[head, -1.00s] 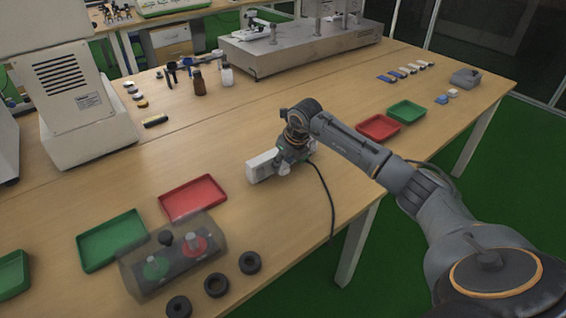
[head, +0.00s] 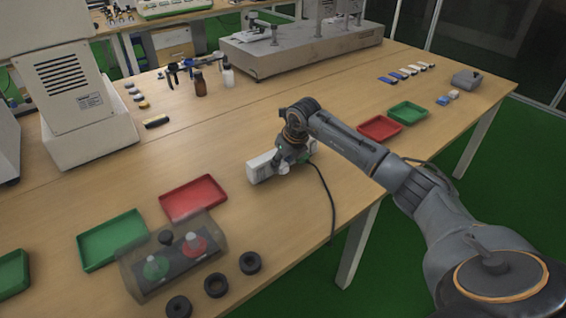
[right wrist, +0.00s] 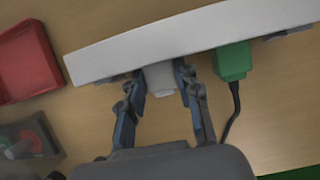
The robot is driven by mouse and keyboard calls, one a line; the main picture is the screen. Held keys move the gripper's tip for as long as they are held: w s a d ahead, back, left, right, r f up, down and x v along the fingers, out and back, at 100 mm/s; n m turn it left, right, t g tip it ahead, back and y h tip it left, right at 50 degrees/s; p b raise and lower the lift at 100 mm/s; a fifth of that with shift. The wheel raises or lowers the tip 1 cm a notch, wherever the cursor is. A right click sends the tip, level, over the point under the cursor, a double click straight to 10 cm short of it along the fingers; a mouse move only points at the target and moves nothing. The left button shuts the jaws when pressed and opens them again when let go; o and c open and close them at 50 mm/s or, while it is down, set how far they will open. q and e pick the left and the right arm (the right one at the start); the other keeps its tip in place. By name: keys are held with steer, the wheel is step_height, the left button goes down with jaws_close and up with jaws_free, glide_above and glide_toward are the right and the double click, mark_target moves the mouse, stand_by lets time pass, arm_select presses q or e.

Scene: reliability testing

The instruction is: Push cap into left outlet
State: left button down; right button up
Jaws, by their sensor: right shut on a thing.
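The white outlet strip (head: 262,167) stands on the table in the head view, and its long white body (right wrist: 195,35) crosses the right wrist view. My right gripper (head: 282,165) is at its near side. In the right wrist view my right gripper (right wrist: 161,74) is shut on a white cap (right wrist: 160,80), one finger on each side. The cap's far end meets the strip's face; how deep it sits is hidden. A green plug (right wrist: 232,62) with a black cable sits at the strip, right of the cap. My left gripper is not in view.
A red tray (head: 193,198), a green tray (head: 112,240) and a clear-covered button box (head: 170,262) lie to the left. Several black rings (head: 250,263) lie near the front edge. A red tray (head: 379,128) and green tray (head: 407,113) lie right. Bare table surrounds the strip.

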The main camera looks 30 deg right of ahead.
steer(key=shift+w+r, duration=0.4)
steer(key=shift+r, duration=0.1)
stand_by(0.3)
steer(key=o, duration=0.9)
steer(key=shift+w+d+f, duration=0.1)
steer(key=shift+w+a, duration=0.1)
steer(key=shift+a, duration=0.15)
steer(key=shift+d+r, duration=0.1)
steer(key=shift+r, duration=0.4)
steer(key=v, duration=0.3)
steer(key=s+v, duration=0.1)
steer(key=v, duration=0.6)
steer(key=shift+s+d+f, duration=0.1)
steer(key=shift+s+d, duration=0.15)
steer(key=shift+s, duration=0.05)
